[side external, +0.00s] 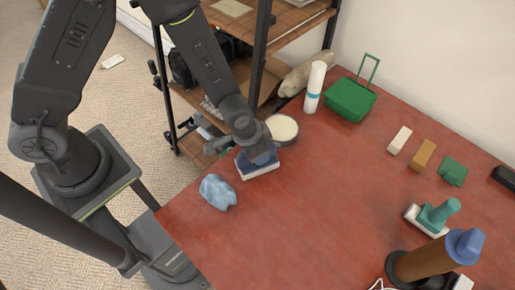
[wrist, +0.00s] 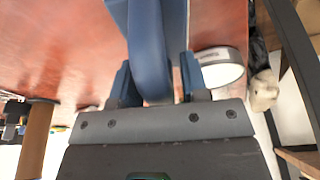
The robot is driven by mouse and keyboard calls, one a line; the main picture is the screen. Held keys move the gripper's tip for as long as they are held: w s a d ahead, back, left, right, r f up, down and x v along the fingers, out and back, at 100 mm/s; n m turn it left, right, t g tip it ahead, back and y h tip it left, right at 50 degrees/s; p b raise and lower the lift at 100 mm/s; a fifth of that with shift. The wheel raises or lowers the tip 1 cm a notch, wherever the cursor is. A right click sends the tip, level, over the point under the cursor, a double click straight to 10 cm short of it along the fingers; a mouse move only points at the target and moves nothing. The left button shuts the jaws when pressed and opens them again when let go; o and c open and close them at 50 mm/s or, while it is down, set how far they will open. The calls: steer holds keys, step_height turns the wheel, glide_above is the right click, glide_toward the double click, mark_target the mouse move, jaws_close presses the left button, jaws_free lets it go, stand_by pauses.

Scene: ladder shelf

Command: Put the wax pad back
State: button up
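The blue pad with a pale underside (side external: 258,168), which I take to be the wax pad, is near the table's left edge. Its blue handle fills the upper middle of the wrist view (wrist: 150,50). My gripper (side external: 258,152) reaches down onto it, with one finger on each side of the handle (wrist: 156,75), and appears shut on it. I cannot tell whether its underside touches the table. A round tin with a cream top (side external: 281,130) stands just behind the pad; it also shows in the wrist view (wrist: 220,68).
A crumpled blue cloth (side external: 218,192) lies close in front of the pad. A white bottle (side external: 315,87) and green case (side external: 350,99) stand at the back. Small blocks (side external: 423,155) and a teal-handled pad (side external: 438,214) are on the right. A dark shelf post (side external: 262,45) rises nearby. The red table's middle (side external: 330,190) is clear.

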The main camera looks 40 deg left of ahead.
steer(key=o, duration=0.3)
steer(key=v, duration=1.2)
steer(key=shift+r, duration=0.2)
steer(key=s+a+r+n+t, duration=0.1)
steer(key=s+a+r, duration=0.2)
steer(key=r, duration=0.3)
steer(key=s+a+r+n, duration=0.2)
steer(key=s+a+r, duration=0.2)
steer(key=a+r, duration=0.1)
steer(key=s+a+r+n+t+y, duration=0.1)
steer(key=s+a+r, duration=0.3)
steer(key=r, duration=0.4)
steer(key=shift+a+n+t, duration=0.3)
steer(key=shift+a, duration=0.25)
steer(key=shift+r, duration=0.1)
